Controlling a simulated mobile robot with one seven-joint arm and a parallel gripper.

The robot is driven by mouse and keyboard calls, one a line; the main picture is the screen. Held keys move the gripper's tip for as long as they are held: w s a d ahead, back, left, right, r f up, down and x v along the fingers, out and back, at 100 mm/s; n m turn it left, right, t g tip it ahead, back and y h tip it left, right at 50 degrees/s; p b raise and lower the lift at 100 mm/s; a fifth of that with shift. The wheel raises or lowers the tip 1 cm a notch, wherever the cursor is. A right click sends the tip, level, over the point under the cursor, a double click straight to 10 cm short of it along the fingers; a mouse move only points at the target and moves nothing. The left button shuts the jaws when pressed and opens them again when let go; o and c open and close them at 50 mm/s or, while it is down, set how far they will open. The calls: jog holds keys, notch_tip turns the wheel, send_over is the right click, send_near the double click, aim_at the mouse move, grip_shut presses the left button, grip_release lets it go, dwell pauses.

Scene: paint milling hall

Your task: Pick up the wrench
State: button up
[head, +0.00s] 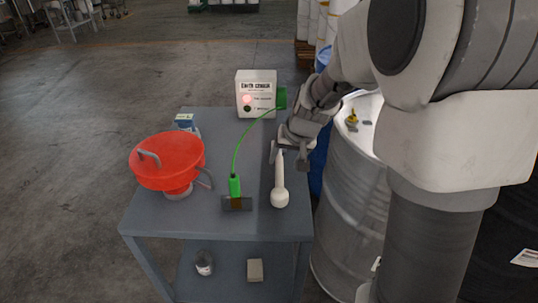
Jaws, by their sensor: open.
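A pale cream, long-handled tool (280,187) with a rounded near end lies on the grey table, right of centre. It may be the wrench, but I cannot tell for sure from its shape. My gripper (287,158) points down over the far end of its handle, with the fingers apart on either side. I cannot tell whether the fingers touch the handle or how high they are above the table. No other thing in view looks clearly like a wrench.
A red funnel (166,160) stands on the left of the table (215,222). A green clamp (235,187) on a dark plate has a cable to the white earth-check box (256,94). A steel drum (350,200) stands close right. Small items lie on the lower shelf.

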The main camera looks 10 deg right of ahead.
aim_at(280, 172)
jog(key=x, duration=0.4)
jog(key=shift+b, duration=0.35)
jog(key=x, duration=0.1)
jog(key=b+x, duration=0.1)
jog(key=x, duration=0.3)
jog(key=shift+d+b, duration=0.25)
jog(key=shift+b, duration=0.05)
jog(key=shift+c, duration=0.2)
grip_shut()
jog(key=shift+r, duration=0.1)
